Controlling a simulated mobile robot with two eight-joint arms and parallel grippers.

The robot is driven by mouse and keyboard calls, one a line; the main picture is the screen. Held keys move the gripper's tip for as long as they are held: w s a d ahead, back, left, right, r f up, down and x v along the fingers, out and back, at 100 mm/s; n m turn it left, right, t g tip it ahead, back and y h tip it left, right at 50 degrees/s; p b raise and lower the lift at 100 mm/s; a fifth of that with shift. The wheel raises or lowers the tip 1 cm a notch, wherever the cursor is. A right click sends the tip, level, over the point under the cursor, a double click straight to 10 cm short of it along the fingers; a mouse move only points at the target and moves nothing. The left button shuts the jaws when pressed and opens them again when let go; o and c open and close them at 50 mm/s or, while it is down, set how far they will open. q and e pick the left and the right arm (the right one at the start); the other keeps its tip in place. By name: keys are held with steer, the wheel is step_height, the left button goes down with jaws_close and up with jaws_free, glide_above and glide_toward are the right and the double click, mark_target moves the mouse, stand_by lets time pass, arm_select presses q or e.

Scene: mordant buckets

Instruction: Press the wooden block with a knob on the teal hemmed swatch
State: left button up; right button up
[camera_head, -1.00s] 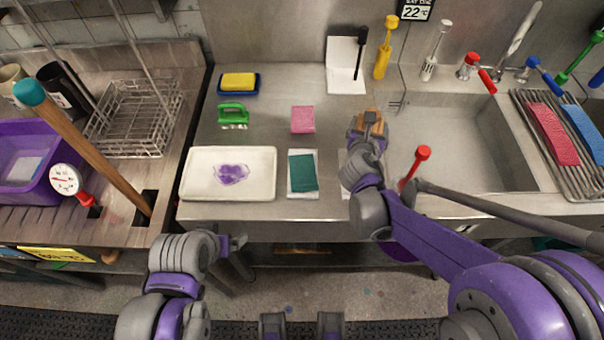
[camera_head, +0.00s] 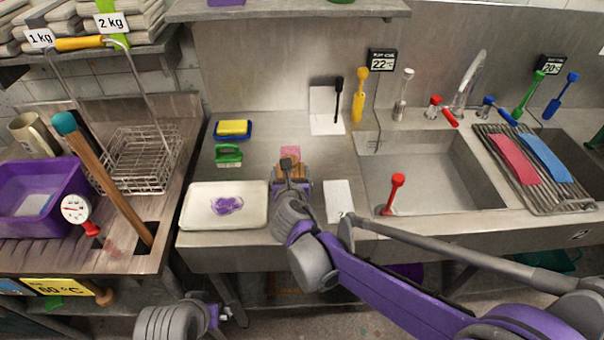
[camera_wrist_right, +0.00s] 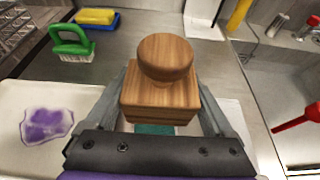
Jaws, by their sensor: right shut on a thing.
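My right gripper (camera_head: 290,172) is shut on the wooden block (camera_wrist_right: 158,103), whose round knob (camera_wrist_right: 165,58) faces up in the right wrist view. The fingers grip the block's two sides. A strip of the teal swatch (camera_wrist_right: 155,129) shows just below the block in that view; whether they touch I cannot tell. In the head view my right gripper and arm hide the swatch, and little of the block shows. My left gripper (camera_head: 222,313) is low at the bottom left, away from the counter; its jaws are too small to read.
Left of the block is a white tray (camera_head: 184,215) with a purple patch (camera_head: 227,205). A green brush (camera_head: 228,155) and yellow sponge (camera_head: 234,127) stand further back. The sink (camera_head: 430,170) is at right.

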steer(key=shift+w+f, duration=0.1)
steer(key=shift+w, duration=0.1)
steer(key=shift+s+f+b, duration=0.1)
steer(key=shift+f+b, duration=2.05)
steer(key=shift+f, duration=0.65)
steer(key=shift+f, duration=0.2)
stand_by(4.0)
steer(key=shift+r+p, duration=2.25)
steer(key=shift+r, duration=1.75)
